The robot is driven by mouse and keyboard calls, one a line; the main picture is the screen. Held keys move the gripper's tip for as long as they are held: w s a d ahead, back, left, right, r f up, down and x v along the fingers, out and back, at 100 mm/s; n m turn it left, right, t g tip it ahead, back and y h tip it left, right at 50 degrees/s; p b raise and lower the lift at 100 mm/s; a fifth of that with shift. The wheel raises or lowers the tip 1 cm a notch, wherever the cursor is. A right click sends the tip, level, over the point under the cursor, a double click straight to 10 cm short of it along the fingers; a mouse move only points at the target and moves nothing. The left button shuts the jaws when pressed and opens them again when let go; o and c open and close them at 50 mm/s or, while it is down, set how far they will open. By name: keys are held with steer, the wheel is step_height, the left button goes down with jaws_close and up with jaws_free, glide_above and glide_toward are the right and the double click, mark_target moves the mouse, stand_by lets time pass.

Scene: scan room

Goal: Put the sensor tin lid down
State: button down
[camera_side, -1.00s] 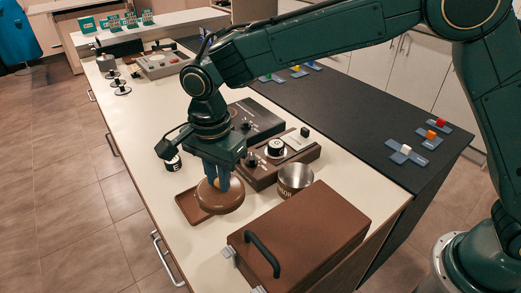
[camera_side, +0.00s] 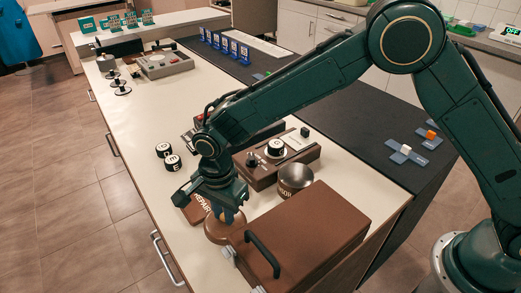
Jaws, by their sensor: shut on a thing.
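My gripper (camera_side: 229,215) points down near the front edge of the pale counter. It is shut on the knob of the round brown lid (camera_side: 222,234). The lid is right beside the brown case; I cannot tell whether it touches the counter.
A large brown case (camera_side: 310,235) with a black handle stands close to the lid. A brown device with dials (camera_side: 270,166) sits behind the tin. Two black round weights (camera_side: 168,156) stand to the left. The counter (camera_side: 150,190) left of the tray is clear.

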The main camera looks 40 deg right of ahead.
steer(key=shift+f, duration=1.85)
steer(key=shift+f, duration=0.1)
steer(key=c, duration=1.3)
jaws_free()
steer(key=shift+c, duration=0.2)
step_height(320, 180, up, 12)
steer(key=shift+r, duration=0.1)
steer(key=shift+r, duration=0.1)
